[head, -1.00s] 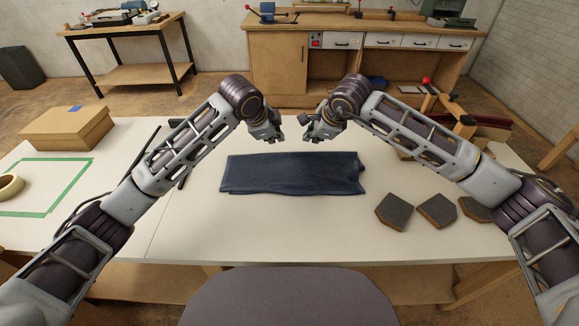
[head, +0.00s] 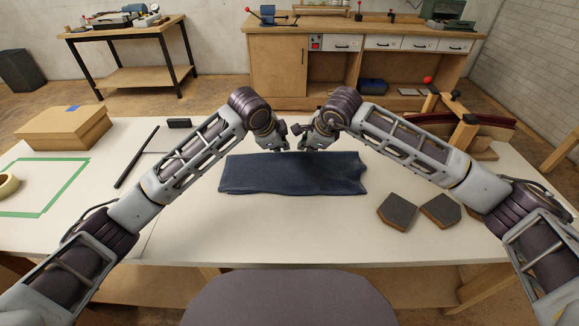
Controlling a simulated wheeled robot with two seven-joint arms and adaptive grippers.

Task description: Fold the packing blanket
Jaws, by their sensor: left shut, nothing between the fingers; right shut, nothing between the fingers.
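The packing blanket (head: 290,176) is dark blue and lies on the white table as a flat, wide strip, with its right end slightly uneven. My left gripper (head: 279,146) is shut and empty at the blanket's far edge, near its middle. My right gripper (head: 304,146) is shut and empty just to the right of it, also at the far edge. The two grippers are close together. I cannot tell whether their fingertips touch the cloth.
Dark angular blocks (head: 397,212) lie right of the blanket. A cardboard box (head: 64,128), green tape outline (head: 45,195) and tape roll (head: 7,185) are at the left. A black bar (head: 136,157) lies left of my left arm. The table in front of the blanket is clear.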

